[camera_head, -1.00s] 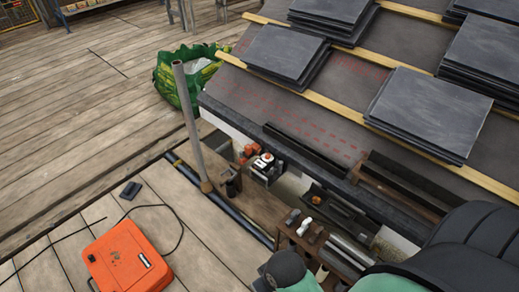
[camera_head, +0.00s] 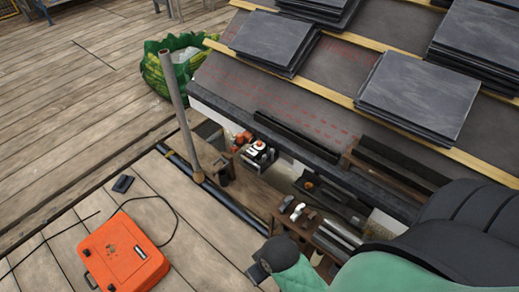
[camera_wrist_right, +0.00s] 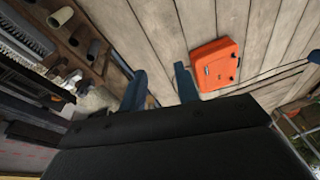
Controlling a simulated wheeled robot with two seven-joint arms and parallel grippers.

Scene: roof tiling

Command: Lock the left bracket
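My right arm enters the head view from the lower right, and its gripper (camera_head: 260,272) is low over the plank deck, near the workbench end. In the right wrist view its two dark fingers (camera_wrist_right: 160,88) stand apart with bare planks between them, so it is open and empty. My left gripper is in neither view. I cannot pick out a left bracket for certain. Dark fittings lie along the roof's lower edge, including a long dark channel piece (camera_head: 298,137). A grey upright pole (camera_head: 181,110) stands left of the roof corner.
An orange case (camera_head: 123,252) with a black cable lies on the deck, also in the right wrist view (camera_wrist_right: 214,64). A bench (camera_head: 262,200) with several tools runs below the eaves. Slate stacks (camera_head: 415,95) rest on the roof. A green bag (camera_head: 160,75) stands behind the pole.

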